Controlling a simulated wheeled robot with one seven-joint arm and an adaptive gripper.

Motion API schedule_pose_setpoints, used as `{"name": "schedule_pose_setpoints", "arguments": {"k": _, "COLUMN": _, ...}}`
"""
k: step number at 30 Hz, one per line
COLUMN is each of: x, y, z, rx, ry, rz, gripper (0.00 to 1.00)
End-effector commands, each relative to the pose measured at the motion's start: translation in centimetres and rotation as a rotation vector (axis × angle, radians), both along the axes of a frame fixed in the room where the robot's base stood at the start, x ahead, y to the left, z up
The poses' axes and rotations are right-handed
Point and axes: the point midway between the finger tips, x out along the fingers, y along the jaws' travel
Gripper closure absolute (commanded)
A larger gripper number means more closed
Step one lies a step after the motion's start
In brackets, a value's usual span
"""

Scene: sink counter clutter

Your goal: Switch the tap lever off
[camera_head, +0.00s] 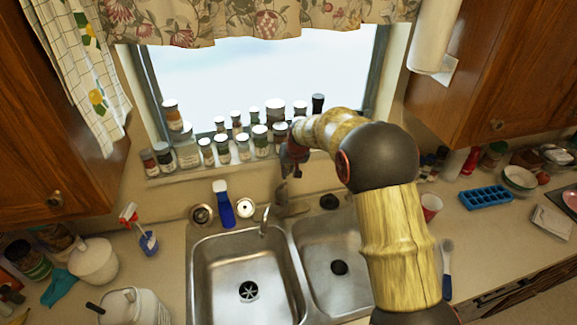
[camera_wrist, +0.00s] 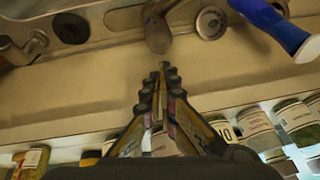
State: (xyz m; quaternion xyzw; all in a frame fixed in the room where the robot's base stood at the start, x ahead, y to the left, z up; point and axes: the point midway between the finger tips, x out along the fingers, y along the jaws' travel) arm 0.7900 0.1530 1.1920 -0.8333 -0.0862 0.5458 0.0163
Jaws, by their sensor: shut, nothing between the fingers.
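The metal tap (camera_head: 290,208) stands at the back of the double sink, its thin spout reaching toward the left basin. In the wrist view, a rounded grey-brown part of the tap (camera_wrist: 157,34) shows just beyond my fingertips; I cannot tell clearly which part is the lever. My gripper (camera_head: 289,172) is above and behind the tap, pointing down near the window ledge. In the wrist view its fingers (camera_wrist: 163,70) are shut with nothing between them. A small gap shows between the tips and the tap. My arm covers part of the right side.
Several spice jars (camera_head: 243,148) line the window sill close behind my gripper. A blue bottle (camera_head: 222,205) stands left of the tap. The sink basins (camera_head: 248,262) are empty. A red cup (camera_head: 431,206) and a blue ice tray (camera_head: 486,197) are on the right counter.

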Motion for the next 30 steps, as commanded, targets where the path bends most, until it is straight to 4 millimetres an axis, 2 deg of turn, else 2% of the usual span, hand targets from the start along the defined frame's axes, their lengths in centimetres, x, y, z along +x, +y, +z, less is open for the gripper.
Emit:
{"name": "schedule_pose_setpoints", "arguments": {"k": 4, "x": 0.4, "y": 0.2, "z": -0.8, "rx": 0.0, "ry": -0.002, "rz": 0.0, "gripper": 1.0}}
{"name": "schedule_pose_setpoints", "arguments": {"k": 15, "x": 0.4, "y": 0.2, "z": -1.0, "rx": 0.0, "ry": -0.002, "rz": 0.0, "gripper": 1.0}}
{"name": "schedule_pose_setpoints", "arguments": {"k": 24, "x": -1.0, "y": -0.1, "z": -2.0, "rx": 0.0, "ry": 0.001, "rz": -0.001, "gripper": 1.0}}
{"name": "schedule_pose_setpoints", "arguments": {"k": 30, "x": -1.2, "y": -0.1, "z": -2.0, "rx": 0.0, "ry": 0.007, "rz": 0.0, "gripper": 1.0}}
